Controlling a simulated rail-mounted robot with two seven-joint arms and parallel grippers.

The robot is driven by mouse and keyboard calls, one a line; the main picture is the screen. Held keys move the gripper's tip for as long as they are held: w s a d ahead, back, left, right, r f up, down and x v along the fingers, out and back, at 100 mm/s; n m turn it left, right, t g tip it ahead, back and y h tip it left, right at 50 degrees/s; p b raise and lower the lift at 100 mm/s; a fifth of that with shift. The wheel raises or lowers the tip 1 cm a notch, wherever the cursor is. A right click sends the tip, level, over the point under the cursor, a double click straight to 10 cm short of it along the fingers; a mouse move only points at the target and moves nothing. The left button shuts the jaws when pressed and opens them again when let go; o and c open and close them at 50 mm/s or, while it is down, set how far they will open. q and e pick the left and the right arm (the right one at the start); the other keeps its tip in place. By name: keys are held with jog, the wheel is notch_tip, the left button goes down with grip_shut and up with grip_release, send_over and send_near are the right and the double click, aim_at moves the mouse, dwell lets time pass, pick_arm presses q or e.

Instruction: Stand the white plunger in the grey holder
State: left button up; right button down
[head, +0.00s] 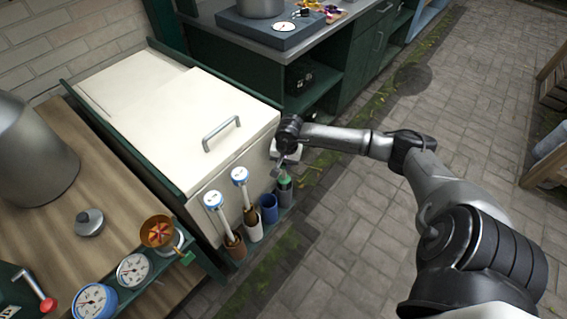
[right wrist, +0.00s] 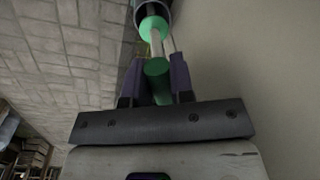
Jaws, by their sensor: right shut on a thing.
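My right gripper (head: 284,163) is at the right front corner of the cream chest, above the row of holders. In the right wrist view its fingers (right wrist: 158,82) are closed around a green grip. The grip seems to belong to the white plunger (right wrist: 156,48), a pale rod with a green disc below. The disc (right wrist: 154,28) is at the mouth of a dark grey round holder (right wrist: 166,12); how deep it sits I cannot tell. In the head view green shows above the grey holder (head: 285,197). My left gripper is not in view.
A blue holder (head: 268,208), a white holder (head: 254,230) and a brown holder (head: 236,249) stand in the same row. White-headed tools (head: 213,200) lean there. The cream chest (head: 190,125) is close behind.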

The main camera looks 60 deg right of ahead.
jog(key=shift+f, duration=0.3)
jog(key=c, duration=0.9)
grip_release()
jog(key=o, duration=0.4)
jog(key=shift+o, duration=0.8)
jog(key=shift+s, duration=0.1)
